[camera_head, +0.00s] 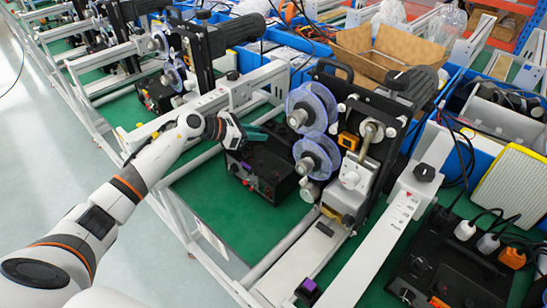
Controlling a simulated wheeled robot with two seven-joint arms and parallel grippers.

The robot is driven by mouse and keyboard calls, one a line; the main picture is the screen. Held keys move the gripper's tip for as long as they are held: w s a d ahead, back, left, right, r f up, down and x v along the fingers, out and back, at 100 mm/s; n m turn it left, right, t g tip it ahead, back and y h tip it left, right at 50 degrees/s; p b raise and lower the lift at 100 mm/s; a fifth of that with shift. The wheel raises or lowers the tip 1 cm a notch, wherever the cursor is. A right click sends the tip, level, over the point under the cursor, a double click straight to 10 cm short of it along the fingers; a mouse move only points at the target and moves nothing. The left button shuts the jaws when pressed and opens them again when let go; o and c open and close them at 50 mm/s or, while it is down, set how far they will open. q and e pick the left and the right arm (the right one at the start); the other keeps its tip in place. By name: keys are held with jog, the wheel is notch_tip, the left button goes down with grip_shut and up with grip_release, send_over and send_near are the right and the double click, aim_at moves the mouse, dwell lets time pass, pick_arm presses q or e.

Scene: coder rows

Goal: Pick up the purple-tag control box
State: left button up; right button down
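A black control box (268,172) with red buttons and small knobs on its front sits on the green table top (222,212), left of the coder with clear blue reels. Another black control box (455,265) with plugs and cables is at the lower right. My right gripper is out of view.
The coder (350,140) with reels stands close on the box's right. A small purple block (308,286) is at the bottom on a white rail. White rails (385,225) flank the green surface. An open cardboard box (385,55) and blue bins lie behind.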

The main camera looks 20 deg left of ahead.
pick_arm(q)
jog(key=shift+w+r, duration=0.1)
grip_shut()
jog(key=shift+d+r, duration=0.15)
jog(key=shift+w+r, duration=0.1)
jog(key=shift+r, duration=0.05)
dwell(0.4)
